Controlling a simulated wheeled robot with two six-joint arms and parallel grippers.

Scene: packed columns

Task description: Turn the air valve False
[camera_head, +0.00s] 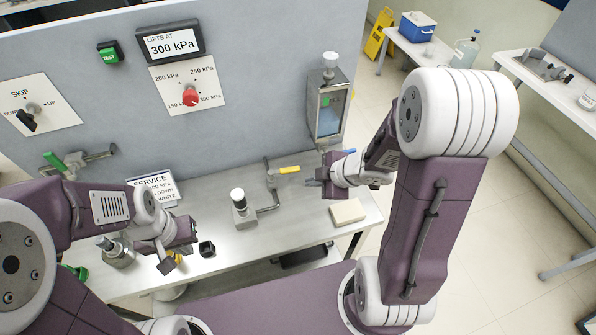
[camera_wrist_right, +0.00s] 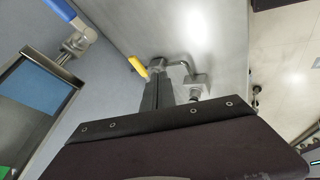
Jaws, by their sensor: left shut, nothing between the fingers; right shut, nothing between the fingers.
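A valve with a yellow lever (camera_head: 285,170) sits on a bent pipe at the back of the bench. In the right wrist view the yellow lever (camera_wrist_right: 138,66) shows just beyond my right fingertips. A blue lever (camera_wrist_right: 62,10) is at the top left of that view, and its blue end (camera_head: 349,151) shows by my right arm in the head view. No label tells which is the air valve. My right gripper (camera_head: 312,183) is shut and empty, right of the yellow lever; contact cannot be told. My left gripper (camera_head: 174,260) is shut and empty over the bench's left front.
A green-handled valve (camera_head: 56,163) is on the panel at left. A red knob (camera_head: 191,97) marks pressures under a "LIFTS AT 300 kPa" sign (camera_head: 172,43). A glass-fronted box (camera_head: 328,110) stands behind my right gripper. A beige block (camera_head: 347,212) and a grey fitting (camera_head: 240,215) occupy the bench.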

